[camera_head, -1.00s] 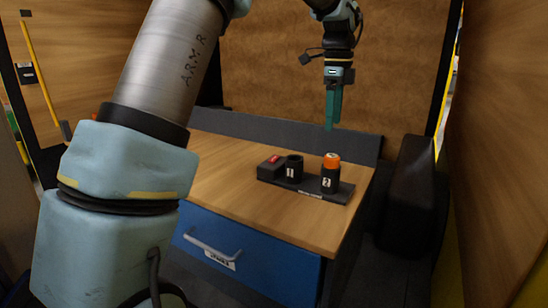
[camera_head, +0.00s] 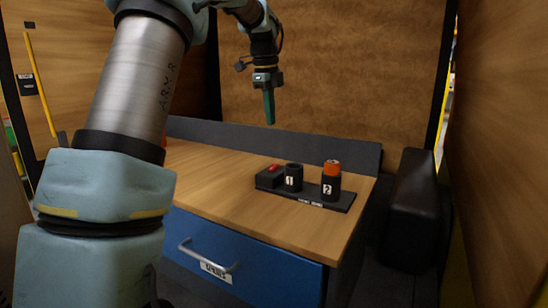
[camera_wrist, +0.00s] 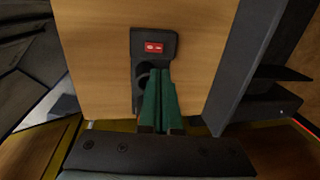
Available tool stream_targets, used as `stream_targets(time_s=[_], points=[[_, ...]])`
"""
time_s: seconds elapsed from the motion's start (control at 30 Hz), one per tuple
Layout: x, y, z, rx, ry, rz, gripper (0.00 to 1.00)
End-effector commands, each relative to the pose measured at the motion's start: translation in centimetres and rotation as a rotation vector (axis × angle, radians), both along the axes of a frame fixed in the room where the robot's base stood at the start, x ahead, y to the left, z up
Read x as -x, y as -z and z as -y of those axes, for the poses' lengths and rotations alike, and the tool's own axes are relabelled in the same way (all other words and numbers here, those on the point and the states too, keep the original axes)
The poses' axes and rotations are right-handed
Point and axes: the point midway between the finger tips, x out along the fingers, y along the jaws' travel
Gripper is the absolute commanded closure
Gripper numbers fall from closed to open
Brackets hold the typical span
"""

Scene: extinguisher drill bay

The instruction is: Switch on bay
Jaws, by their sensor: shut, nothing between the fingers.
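A black panel (camera_head: 316,199) lies on the wooden bench top. At its left end is a black box with a red switch (camera_head: 274,168); the red switch also shows in the wrist view (camera_wrist: 153,47). Beside it stand an empty-looking black holder marked 1 (camera_head: 293,178) and a black holder marked 2 (camera_head: 330,187) with an orange-topped cylinder (camera_head: 332,167) in it. My gripper (camera_head: 270,122) has green fingers, shut and empty, pointing down above the bench and apart from the switch. In the wrist view the fingers (camera_wrist: 160,75) partly hide the panel and holders.
The bench top (camera_head: 225,190) is clear left of the panel. A blue drawer (camera_head: 240,262) with a metal handle is below. A dark low wall (camera_head: 340,151) runs along the back edge. A black padded block (camera_head: 413,210) stands at the right.

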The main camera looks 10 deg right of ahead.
Motion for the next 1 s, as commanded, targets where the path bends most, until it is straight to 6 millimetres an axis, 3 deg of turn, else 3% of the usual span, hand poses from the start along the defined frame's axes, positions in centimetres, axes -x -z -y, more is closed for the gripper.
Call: stream_targets(time_s=[0.6, 0.8, 1.0], points=[[-1.2, 11.0, 1.2, -0.003, -0.001, -0.004, 1.0], [-1.4, 12.6, 1.3, -0.001, 0.0, -0.001, 1.0], [-1.4, 12.9, 1.4, -0.001, 0.0, -0.001, 1.0]])
